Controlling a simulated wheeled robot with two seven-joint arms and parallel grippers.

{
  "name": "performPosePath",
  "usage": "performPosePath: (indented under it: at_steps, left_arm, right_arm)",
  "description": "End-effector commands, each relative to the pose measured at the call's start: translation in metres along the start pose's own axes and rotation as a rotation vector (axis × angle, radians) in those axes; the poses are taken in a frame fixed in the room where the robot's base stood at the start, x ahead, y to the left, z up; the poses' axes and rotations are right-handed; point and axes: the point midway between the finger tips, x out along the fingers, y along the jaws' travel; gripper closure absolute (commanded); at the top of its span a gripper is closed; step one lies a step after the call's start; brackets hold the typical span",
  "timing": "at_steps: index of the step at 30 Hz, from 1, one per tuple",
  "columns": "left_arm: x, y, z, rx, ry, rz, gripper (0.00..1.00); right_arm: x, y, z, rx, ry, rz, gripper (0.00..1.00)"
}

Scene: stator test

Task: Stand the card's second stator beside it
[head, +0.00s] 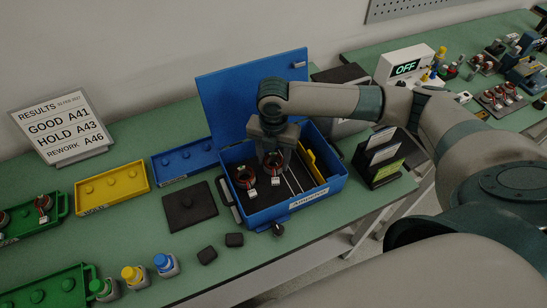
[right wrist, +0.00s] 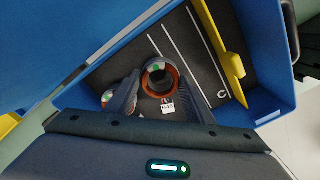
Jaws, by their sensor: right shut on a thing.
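My right gripper (head: 272,146) reaches down into the open blue case (head: 262,216) and is shut on a stator (head: 274,166) with red-brown windings and a white tag. In the right wrist view this stator (right wrist: 159,79) stands between the two fingers, over the dark case floor; I cannot tell whether it touches the floor. A second stator (head: 245,177) stands in the case to its left, and partly shows behind a finger in the right wrist view (right wrist: 109,96). A results card (head: 62,128) lists GOOD A41, HOLD A43, REWORK A46. My left gripper is not in view.
A yellow divider (head: 312,162) and white lines lie in the case's right part. Bottles (head: 133,277) stand in front. The lid stands open behind.

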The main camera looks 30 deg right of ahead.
Motion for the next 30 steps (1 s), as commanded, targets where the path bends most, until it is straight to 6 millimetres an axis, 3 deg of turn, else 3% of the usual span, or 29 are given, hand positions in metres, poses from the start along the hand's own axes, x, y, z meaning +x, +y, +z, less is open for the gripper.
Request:
performPosePath:
  at_steps: [25,26,28,30]
  left_arm:
    - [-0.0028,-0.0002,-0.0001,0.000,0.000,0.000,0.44]
    - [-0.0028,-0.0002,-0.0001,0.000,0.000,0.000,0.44]
    - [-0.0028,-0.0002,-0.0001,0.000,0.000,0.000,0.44]
    - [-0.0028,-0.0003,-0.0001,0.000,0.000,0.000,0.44]
  right_arm:
    - [0.0091,0.0001,-0.0002,-0.001,0.000,0.000,0.85]
    - [0.0091,0.0001,-0.0002,-0.001,0.000,0.001,0.47]
    - [0.0091,0.0001,-0.0001,0.000,0.000,0.001,0.31]
    - [0.0091,0.0001,-0.0001,0.000,0.000,0.000,0.30]
